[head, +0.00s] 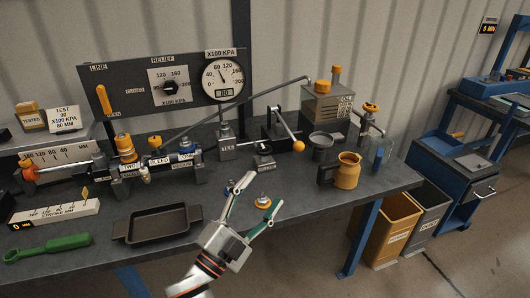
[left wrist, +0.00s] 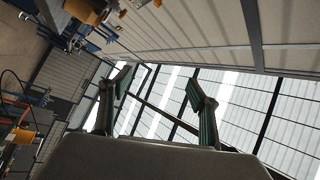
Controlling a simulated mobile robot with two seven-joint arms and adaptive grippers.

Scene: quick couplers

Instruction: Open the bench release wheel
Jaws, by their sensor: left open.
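No part carries a readable "release" label, so I cannot tell for sure which one is the bench release wheel. A round orange knob (head: 371,107) tops a silver valve at the bench's back right. Another orange-topped fitting (head: 124,142) stands on the coupler row at the left. My left gripper (head: 263,191) is open and empty over the front of the bench (head: 330,190), with a small orange-ringed fitting (head: 263,203) between its fingers in the picture. Its open fingers also show in the left wrist view (left wrist: 157,88), against wall and windows. My right gripper is not in view.
A black tray (head: 158,224) and green tool (head: 48,248) lie at the front left. A ball-ended lever (head: 290,133) rises mid-bench. Bins (head: 391,225) stand beside the bench.

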